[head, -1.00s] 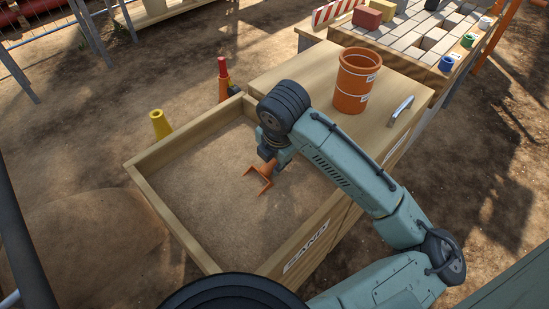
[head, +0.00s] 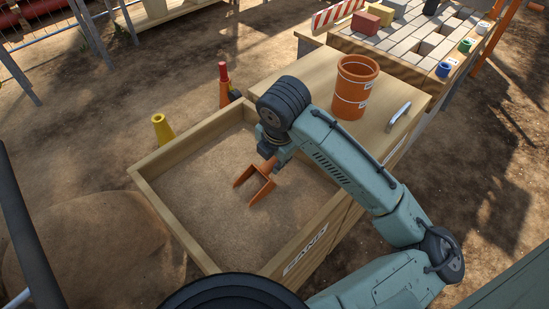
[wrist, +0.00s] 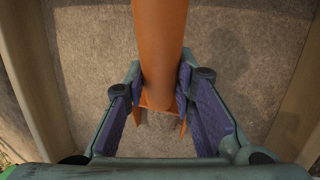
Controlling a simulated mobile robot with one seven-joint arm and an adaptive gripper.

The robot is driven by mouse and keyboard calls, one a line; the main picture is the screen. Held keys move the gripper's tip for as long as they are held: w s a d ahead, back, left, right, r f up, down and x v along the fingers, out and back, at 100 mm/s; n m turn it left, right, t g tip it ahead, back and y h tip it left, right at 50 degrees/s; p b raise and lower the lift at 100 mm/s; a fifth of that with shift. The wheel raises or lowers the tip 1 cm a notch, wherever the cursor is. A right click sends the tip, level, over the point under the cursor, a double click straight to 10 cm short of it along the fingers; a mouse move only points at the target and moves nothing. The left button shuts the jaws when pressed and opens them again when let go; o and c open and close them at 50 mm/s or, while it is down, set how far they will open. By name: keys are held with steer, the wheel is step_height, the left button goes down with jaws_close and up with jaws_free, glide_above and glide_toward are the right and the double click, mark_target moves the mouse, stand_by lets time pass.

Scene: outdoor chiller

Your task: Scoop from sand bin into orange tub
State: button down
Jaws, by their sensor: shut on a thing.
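My gripper (head: 273,153) is shut on the handle of an orange scoop (head: 263,184). In the wrist view the fingers (wrist: 160,100) flank the orange handle (wrist: 161,45). The scoop is over the sand bin (head: 160,155), a wooden box with a SAND label; its two orange side edges point down-left. A sand-coloured patch shows between them; I cannot tell whether it is sand in the scoop or the bin's sand behind. Whether the scoop touches the sand is unclear. The orange tub (head: 356,88) stands upright on the wooden top beside the bin; its inside bottom is hidden.
A metal handle (head: 399,112) lies on the wooden top right of the tub. Paving blocks (head: 405,40) and small coloured cups lie beyond the tub.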

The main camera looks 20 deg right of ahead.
step_height(320, 180, up, 13)
steer(key=p, duration=0.9)
stand_by(0.7)
